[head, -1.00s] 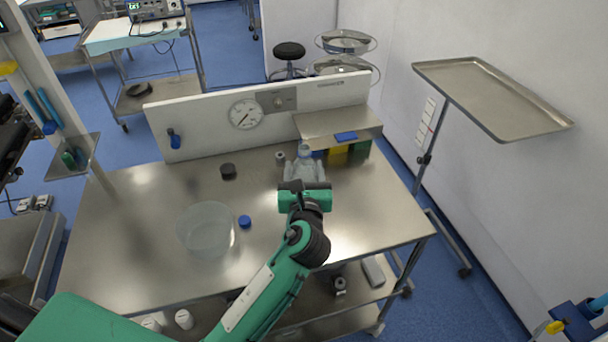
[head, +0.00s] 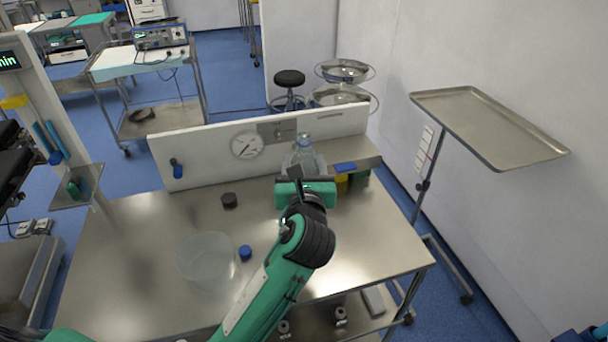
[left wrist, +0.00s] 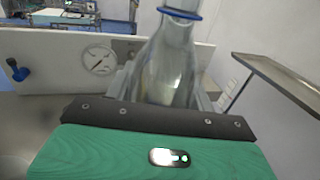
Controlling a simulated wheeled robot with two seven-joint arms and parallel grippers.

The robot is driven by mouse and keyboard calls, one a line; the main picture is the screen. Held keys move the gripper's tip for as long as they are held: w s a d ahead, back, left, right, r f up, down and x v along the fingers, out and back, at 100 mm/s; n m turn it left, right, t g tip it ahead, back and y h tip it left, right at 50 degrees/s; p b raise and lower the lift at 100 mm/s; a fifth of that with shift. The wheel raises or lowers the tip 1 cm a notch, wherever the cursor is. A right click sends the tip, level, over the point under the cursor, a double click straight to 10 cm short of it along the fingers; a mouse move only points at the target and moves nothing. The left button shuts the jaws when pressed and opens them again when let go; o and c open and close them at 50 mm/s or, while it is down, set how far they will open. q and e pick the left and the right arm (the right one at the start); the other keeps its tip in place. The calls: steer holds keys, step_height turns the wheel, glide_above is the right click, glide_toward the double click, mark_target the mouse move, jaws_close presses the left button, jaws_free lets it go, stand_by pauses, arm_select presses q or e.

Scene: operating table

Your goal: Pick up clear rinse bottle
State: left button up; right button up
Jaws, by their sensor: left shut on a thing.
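The clear rinse bottle (head: 304,158) is upright, near the back panel of the steel table, with a blue ring at its neck. In the left wrist view the bottle (left wrist: 172,75) stands between the fingers of my left gripper, which is shut on it. My left gripper (head: 303,172) appears to hold it above the table; the green gripper body hides the bottle's lower part.
A clear round bowl (head: 207,258), a blue cap (head: 245,252) and a black round piece (head: 229,200) are on the steel table (head: 140,270). A raised shelf (head: 352,152) with a blue item lies right of the bottle. A tray stand (head: 490,125) is farther right.

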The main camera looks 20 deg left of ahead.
mark_target(304, 148)
arm_select(q)
steer(key=shift+r+p, duration=0.35)
steer(key=shift+r, duration=2.8)
steer(key=shift+r, duration=0.1)
